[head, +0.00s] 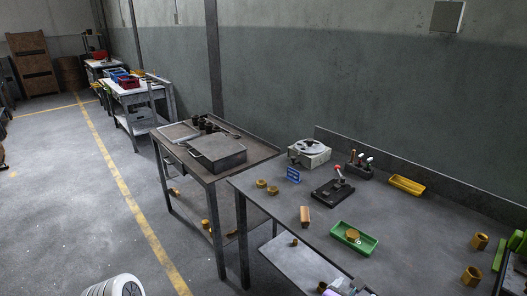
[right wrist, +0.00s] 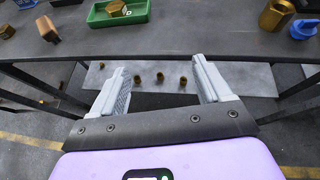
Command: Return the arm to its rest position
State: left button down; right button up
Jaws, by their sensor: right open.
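My right gripper (right wrist: 161,90) is open and empty in the right wrist view. Its two grey fingers stand wide apart in front of the workbench edge, with nothing between the tips but the view of the lower shelf. The workbench (head: 285,208) shows at the right in the head view. No gripper is clearly visible in the head view. A white rounded part, probably mine, shows at the bottom left there. My left gripper is not in view.
A green tray (head: 373,246) holds a brass piece (head: 352,235) on the workbench. A copper-coloured block (head: 305,216), a yellow tray (head: 406,185) and a black fixture (head: 333,191) are also there. A second table (head: 262,152) carries a metal case (head: 216,154). The floor at left is clear.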

jog(key=w+a+f+n+g+y+p, duration=0.1)
jog(key=w+a+f+n+y, duration=0.15)
jog(key=f+n, duration=0.65)
jog(key=w+a+f+n+y+p, duration=0.1)
jog(key=a+f+n+y, duration=0.25)
jog(key=f+n, duration=0.55)
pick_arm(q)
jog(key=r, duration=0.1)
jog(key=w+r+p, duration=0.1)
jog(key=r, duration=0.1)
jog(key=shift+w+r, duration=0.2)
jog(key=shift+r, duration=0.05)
pick_arm(e)
jog(key=s+a+f+n+g+y, duration=0.3)
jog(key=s+f+n, duration=0.3)
jog(key=n, duration=0.5)
jog(key=s+a+f+n+g+y, duration=0.3)
jog(key=s+f+n+g, duration=0.2)
jog(key=s+n, duration=0.5)
jog(key=shift+s+a+f+n+y, duration=0.3)
jog(key=shift+s+f+n, duration=0.1)
jog(key=shift+f+n, duration=0.45)
jog(key=shift+r, duration=0.1)
